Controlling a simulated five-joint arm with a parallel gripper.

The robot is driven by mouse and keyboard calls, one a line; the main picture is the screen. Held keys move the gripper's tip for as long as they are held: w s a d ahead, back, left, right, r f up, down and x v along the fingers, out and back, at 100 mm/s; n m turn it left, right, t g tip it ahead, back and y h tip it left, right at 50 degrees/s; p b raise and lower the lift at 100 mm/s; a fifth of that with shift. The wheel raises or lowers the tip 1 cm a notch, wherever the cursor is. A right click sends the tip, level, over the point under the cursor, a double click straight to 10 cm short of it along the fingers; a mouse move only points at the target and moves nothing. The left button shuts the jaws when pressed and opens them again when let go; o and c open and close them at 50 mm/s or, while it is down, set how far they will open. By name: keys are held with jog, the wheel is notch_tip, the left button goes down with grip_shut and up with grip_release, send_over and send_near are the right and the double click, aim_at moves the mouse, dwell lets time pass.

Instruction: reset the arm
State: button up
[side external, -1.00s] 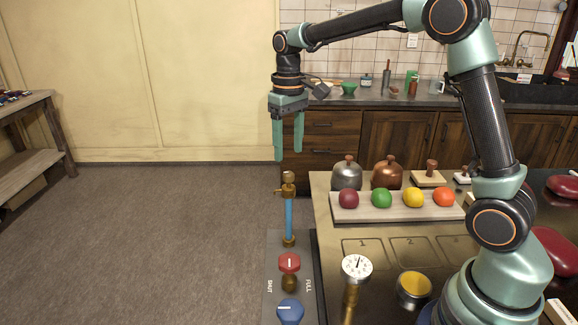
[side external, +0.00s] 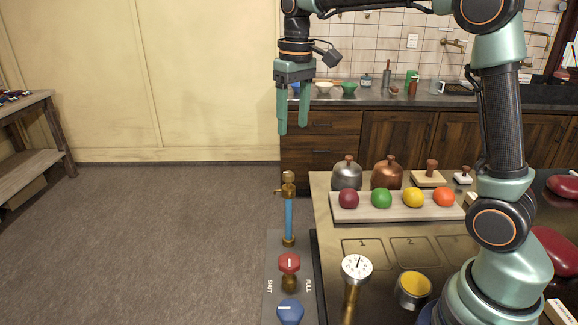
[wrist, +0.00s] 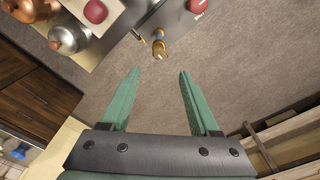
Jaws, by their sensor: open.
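My gripper (side external: 293,130) hangs with its green fingers pointing down in the side external view. It is open and empty, high above the floor and well above the brass-topped blue tube (side external: 289,218). In the wrist view my gripper (wrist: 155,75) shows both fingers spread apart, with carpet between and beyond them. The brass top of the tube (wrist: 159,46) appears just past the fingertips in that view, apart from them. My arm stands raised and bent, reaching left from its base at the right.
A worktop (side external: 330,240) holds a board (side external: 395,212) with red, green, yellow and orange balls. Behind stand a silver dome (side external: 347,174) and a copper dome (side external: 387,174). A dial gauge (side external: 356,268), yellow cup (side external: 413,289), red knob (side external: 289,263) and blue knob (side external: 290,311) are in front.

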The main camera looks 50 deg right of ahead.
jog(key=s+a+f+t, duration=0.1)
jog(key=s+t, duration=0.1)
jog(key=s, duration=0.5)
jog(key=s+a+f+t, duration=0.1)
jog(key=s+f+t, duration=0.1)
jog(key=s, duration=0.6)
jog(key=shift+s+a+f+t, duration=0.15)
jog(key=shift+f+t, duration=0.15)
jog(key=shift+t, duration=0.2)
